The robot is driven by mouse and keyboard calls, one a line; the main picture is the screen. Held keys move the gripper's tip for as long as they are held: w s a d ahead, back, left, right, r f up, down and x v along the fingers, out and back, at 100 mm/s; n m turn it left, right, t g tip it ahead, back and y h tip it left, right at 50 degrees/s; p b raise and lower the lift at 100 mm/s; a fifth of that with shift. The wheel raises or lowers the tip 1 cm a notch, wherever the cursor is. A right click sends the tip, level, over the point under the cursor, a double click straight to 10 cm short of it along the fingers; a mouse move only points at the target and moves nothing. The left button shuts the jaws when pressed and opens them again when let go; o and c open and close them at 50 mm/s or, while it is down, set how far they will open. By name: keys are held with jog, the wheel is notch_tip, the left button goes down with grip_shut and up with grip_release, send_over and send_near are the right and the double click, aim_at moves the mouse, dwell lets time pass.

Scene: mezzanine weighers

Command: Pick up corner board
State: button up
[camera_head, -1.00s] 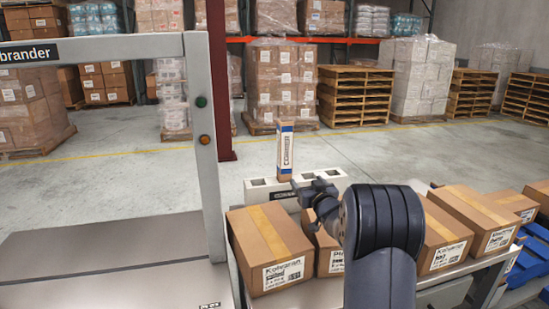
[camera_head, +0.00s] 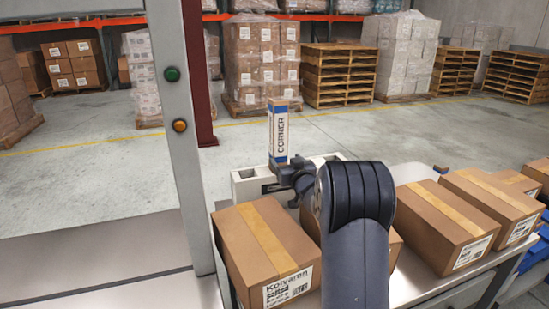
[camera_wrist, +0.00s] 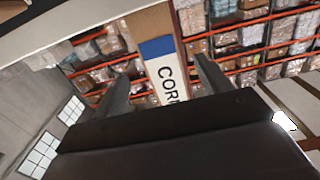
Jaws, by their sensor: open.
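The corner board (camera_head: 279,134) is a tall, narrow upright box with blue bands and the word CORNER on a white label. It stands in the white block-like holder (camera_head: 244,187) behind the cartons. My gripper (camera_head: 281,181) is at its lower part in the head view, partly hidden by my arm. In the wrist view the corner board (camera_wrist: 163,75) shows between the two fingers of my gripper (camera_wrist: 161,82), which are apart with visible gaps on both sides. The board's base is hidden.
Brown taped cartons (camera_head: 262,250) stand in front of and beside my arm on the table. A grey frame post (camera_head: 180,130) with green and orange buttons rises at the left. Pallets (camera_head: 340,75) and wrapped stacks stand far behind across open floor.

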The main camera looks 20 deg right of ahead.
aim_at(281, 156)
jog(key=shift+w+f+p, duration=0.15)
jog(key=shift+w+p, duration=0.05)
jog(key=shift+w, duration=1.4)
jog(key=shift+w+f+p, duration=0.1)
jog(key=shift+w+p, duration=0.05)
jog(key=shift+w, duration=1.45)
jog(key=c, duration=1.1)
